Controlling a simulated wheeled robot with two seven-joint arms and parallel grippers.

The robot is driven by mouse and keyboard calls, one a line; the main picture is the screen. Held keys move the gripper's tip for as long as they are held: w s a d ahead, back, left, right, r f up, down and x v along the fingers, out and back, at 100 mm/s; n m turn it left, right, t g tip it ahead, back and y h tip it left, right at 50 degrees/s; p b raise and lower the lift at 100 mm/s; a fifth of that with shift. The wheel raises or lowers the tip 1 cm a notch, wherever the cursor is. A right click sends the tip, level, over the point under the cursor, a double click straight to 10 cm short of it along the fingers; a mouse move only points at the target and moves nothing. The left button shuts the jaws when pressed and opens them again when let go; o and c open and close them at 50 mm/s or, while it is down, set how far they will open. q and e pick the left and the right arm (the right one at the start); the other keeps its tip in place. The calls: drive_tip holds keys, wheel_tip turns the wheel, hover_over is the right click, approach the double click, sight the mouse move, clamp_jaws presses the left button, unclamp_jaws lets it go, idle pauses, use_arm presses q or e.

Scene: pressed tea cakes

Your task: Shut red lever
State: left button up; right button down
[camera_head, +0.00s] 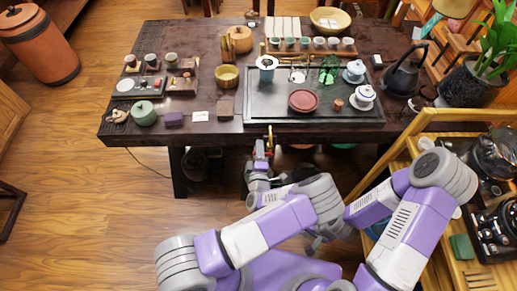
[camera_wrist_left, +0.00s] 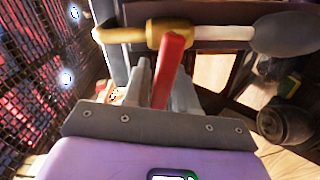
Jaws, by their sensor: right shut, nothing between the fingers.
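The red lever (camera_wrist_left: 170,62) stands out from a brass valve body (camera_wrist_left: 170,30) on a pale pipe in the left wrist view. It lies crosswise to the pipe, tilted slightly. My left gripper (camera_wrist_left: 163,88) has one grey finger on each side of the lever's lower part and looks shut on it. In the head view my left gripper (camera_head: 262,150) is low at the table's front edge, where the lever is too small to make out clearly. My right gripper (camera_head: 315,242) is shut and empty, partly hidden by my arms, well away from the lever.
The dark table (camera_head: 225,137) carries a tea tray (camera_head: 257,100), cups, pots and a kettle (camera_head: 404,75). A wooden shelf cart (camera_head: 420,125) stands close on the right. A dark woven mesh (camera_wrist_left: 45,75) is at the left of the wrist view. Floor at left is clear.

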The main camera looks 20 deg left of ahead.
use_arm(q)
clamp_jaws()
drive_tip(key=f+n+p, duration=0.1)
drive_tip(key=n, duration=0.1)
drive_tip(key=shift+n+p, duration=0.3)
drive_tip(key=shift+o, duration=1.8)
unclamp_jaws()
drive_tip(key=p+v, duration=0.1)
drive_tip(key=v, duration=0.6)
drive_tip(key=shift+s, duration=0.35)
